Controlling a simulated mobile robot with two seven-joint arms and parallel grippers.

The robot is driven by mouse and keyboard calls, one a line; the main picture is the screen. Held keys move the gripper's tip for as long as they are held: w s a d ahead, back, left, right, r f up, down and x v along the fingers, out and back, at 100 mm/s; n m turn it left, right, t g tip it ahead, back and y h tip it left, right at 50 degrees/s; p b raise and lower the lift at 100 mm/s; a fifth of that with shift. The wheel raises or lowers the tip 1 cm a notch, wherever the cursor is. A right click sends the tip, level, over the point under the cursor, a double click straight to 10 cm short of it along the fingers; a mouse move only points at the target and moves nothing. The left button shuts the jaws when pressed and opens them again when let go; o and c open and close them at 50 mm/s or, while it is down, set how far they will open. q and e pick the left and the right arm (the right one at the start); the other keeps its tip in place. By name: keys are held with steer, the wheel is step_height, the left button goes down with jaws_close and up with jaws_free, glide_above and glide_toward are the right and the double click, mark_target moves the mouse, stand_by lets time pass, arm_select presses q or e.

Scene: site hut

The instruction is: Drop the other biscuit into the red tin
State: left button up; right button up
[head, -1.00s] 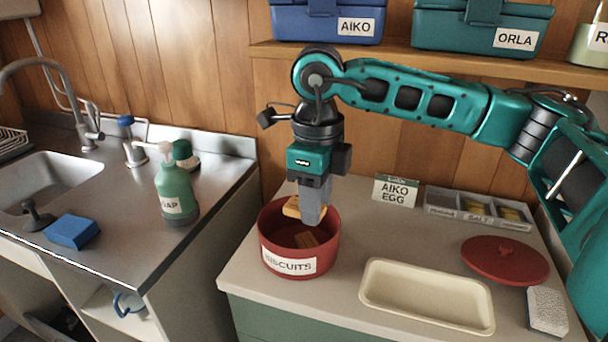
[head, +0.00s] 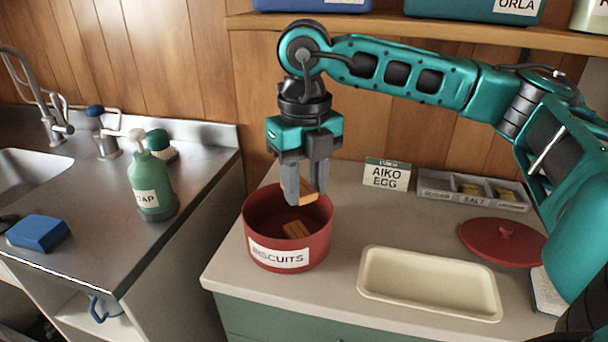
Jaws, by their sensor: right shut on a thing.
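The red tin (head: 318,241), labelled BISCUITS, stands open on the counter in the head view. One biscuit (head: 296,230) lies inside it. My right gripper (head: 305,195) points down over the tin's mouth, shut on the other biscuit (head: 309,190). That biscuit is tilted between the fingers, partly hidden by them, at about the height of the rim. The tin's red lid (head: 500,243) lies on the counter at the right. My left gripper is not in view.
An empty cream tray (head: 430,312) sits right of the tin. Behind are an AIKO EGG card (head: 386,175) and a sectioned holder (head: 432,192). A soap bottle (head: 150,185) and blue sponge (head: 38,233) are on the steel sink top at left. A shelf hangs above.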

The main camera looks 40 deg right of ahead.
mark_target(305, 191)
step_height(305, 191, down, 2)
steer(key=shift+f+b, duration=0.2)
steer(key=shift+b, duration=0.35)
steer(key=shift+f, duration=0.2)
steer(key=o, duration=1.1)
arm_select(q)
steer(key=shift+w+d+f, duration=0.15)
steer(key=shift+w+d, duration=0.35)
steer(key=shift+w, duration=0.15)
arm_select(e)
steer(key=shift+r, duration=0.1)
step_height(305, 191, up, 6)
steer(key=shift+p, duration=0.35)
steer(key=shift+r, duration=0.75)
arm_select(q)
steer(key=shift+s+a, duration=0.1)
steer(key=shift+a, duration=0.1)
